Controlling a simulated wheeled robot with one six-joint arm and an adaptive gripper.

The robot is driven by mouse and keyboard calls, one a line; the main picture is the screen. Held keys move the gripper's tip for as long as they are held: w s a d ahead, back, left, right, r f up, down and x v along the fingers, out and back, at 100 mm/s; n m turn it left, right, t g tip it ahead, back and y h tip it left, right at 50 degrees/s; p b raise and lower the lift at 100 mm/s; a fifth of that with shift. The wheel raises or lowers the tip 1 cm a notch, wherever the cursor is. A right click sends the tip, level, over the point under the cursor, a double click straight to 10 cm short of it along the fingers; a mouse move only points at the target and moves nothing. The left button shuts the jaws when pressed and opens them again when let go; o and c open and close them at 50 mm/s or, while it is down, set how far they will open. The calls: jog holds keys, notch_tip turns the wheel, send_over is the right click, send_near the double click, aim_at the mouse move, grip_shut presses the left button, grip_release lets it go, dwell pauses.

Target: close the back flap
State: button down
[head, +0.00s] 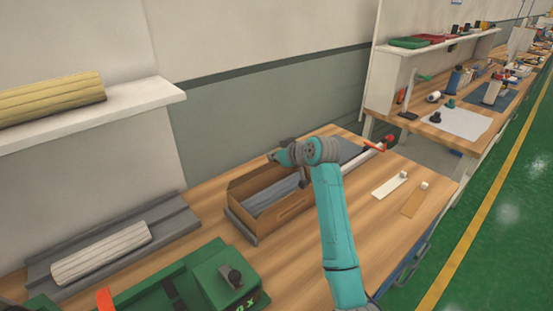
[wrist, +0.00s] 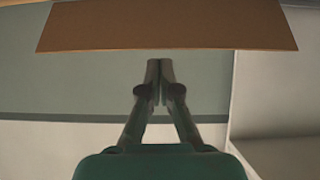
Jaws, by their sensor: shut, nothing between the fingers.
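An open brown cardboard box (head: 287,214) sits on the wooden workbench, with a blue-grey folded mattress (head: 272,194) inside it. My gripper (wrist: 160,65) is shut and empty in the wrist view. In the head view my wrist is at the box's back edge, and my fingers are hard to make out there. A flat brown cardboard panel, seemingly the back flap (wrist: 165,26), spans the top of the wrist view. My fingertips are just below its edge in the picture; I cannot tell whether they touch it. In the head view my arm hides part of the box's back right.
A grey tray (head: 180,222) with a cream roll (head: 100,252) lies left of the box. A green machine (head: 205,280) stands in front. A red-handled tool (head: 378,145) and two flat strips (head: 390,186) lie to the right. The wall is behind.

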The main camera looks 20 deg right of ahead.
jog(key=shift+v, duration=3.75)
jog(key=w+a+r+g, duration=0.2)
jog(key=w+r, duration=0.2)
jog(key=x, duration=0.9)
jog(key=shift+w+d+f, duration=0.2)
jog(key=shift+f, duration=0.5)
jog(key=shift+s+d+f, duration=0.25)
jog(key=shift+s+f, duration=0.15)
jog(key=shift+s, duration=0.35)
jog(key=shift+s+d+f, duration=0.3)
jog(key=shift+s+f, duration=0.1)
jog(key=shift+s, duration=0.4)
jog(key=shift+s+d+f, duration=0.15)
jog(key=shift+s+f, duration=0.2)
jog(key=shift+s, duration=0.2)
jog(key=shift+s+d+f, duration=0.2)
jog(key=shift+s+f, duration=0.15)
jog(key=shift+s, duration=0.2)
jog(key=shift+w, duration=0.1)
